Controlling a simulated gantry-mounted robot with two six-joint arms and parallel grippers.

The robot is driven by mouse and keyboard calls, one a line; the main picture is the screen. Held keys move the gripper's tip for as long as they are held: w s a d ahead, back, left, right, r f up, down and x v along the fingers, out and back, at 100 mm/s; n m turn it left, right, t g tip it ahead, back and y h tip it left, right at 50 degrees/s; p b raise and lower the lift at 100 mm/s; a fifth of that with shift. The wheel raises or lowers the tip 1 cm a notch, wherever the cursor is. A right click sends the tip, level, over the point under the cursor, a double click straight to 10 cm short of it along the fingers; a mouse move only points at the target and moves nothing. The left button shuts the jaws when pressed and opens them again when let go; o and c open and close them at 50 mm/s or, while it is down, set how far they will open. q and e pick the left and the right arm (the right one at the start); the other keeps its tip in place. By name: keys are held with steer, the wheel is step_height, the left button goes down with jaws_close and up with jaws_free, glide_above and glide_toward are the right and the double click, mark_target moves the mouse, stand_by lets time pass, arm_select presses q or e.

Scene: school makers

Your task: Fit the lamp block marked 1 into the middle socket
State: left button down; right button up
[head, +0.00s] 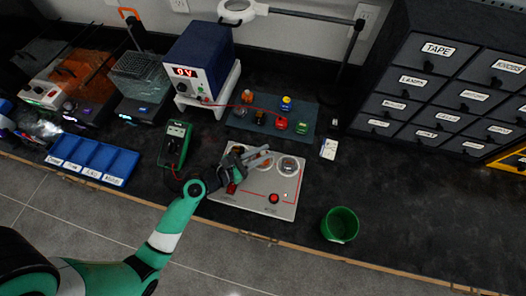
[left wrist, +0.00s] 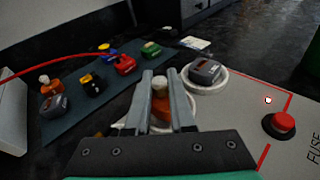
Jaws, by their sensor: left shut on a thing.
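My left gripper (head: 260,157) is over the socket board (head: 230,203). Its fingers (left wrist: 162,100) are shut on a block with an orange body and a pale knob (left wrist: 159,84), which I take for the lamp block; its mark cannot be read. In the left wrist view the block stands roughly upright, low over a pale socket ring (left wrist: 126,124). The fingers hide its base, so I cannot tell whether it is seated. The right-hand socket (head: 288,166) holds a dark grey block (left wrist: 205,72). My right gripper is out of view.
A dark mat (head: 238,122) behind the board carries several coloured blocks, with a red lead running to the red one (left wrist: 124,65). A red button (left wrist: 284,122) is on the board. A multimeter (head: 175,143) stands left, a green cup (head: 340,225) right. Bench between board and drawers is mostly clear.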

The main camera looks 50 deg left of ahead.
arm_select(q)
steer(key=shift+f, duration=0.4)
steer(key=c, duration=1.1)
jaws_free()
steer(key=shift+o, duration=0.2)
steer(key=shift+v, duration=1.4)
steer(key=shift+p+v, duration=1)
steer(key=shift+v, duration=3.1)
steer(key=shift+r, duration=0.1)
